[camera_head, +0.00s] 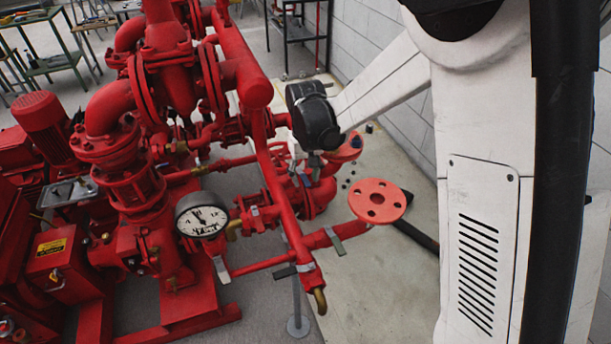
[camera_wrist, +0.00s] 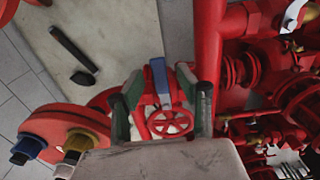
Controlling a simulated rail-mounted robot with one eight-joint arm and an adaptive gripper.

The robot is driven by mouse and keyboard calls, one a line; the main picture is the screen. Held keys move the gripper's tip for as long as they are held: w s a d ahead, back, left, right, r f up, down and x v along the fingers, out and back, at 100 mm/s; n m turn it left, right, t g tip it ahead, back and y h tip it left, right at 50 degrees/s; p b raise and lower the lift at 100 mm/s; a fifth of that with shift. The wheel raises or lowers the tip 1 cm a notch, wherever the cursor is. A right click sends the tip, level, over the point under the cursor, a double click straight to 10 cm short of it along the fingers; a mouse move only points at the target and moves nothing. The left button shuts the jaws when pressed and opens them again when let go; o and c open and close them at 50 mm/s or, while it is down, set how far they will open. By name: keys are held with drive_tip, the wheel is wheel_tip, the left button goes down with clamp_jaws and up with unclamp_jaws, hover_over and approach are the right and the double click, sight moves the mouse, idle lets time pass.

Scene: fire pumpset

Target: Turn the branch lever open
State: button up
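A blue-grey lever (camera_wrist: 160,76) shows in the wrist view, in front of a red pipe fitting. My gripper (camera_wrist: 160,95) is open around it, with one green-and-black finger on each side. Gaps show between the fingers and the lever, and depth to it is hard to judge. A red handwheel (camera_wrist: 170,122) sits just below the lever, between the fingers. In the head view, my wrist hangs over the red pipework, and the fingers are small and partly hidden. A grey-green lever (camera_head: 335,241) on the lower branch pipe and a dark lever (camera_head: 287,271) stand clear of it.
A red pipe runs close by on the right in the wrist view (camera_wrist: 209,45). A round red flange (camera_head: 377,201) stands at the branch's end. A pressure gauge (camera_head: 201,215) is left of the branch. Floor right of the pumpset is mostly clear.

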clamp_jaws()
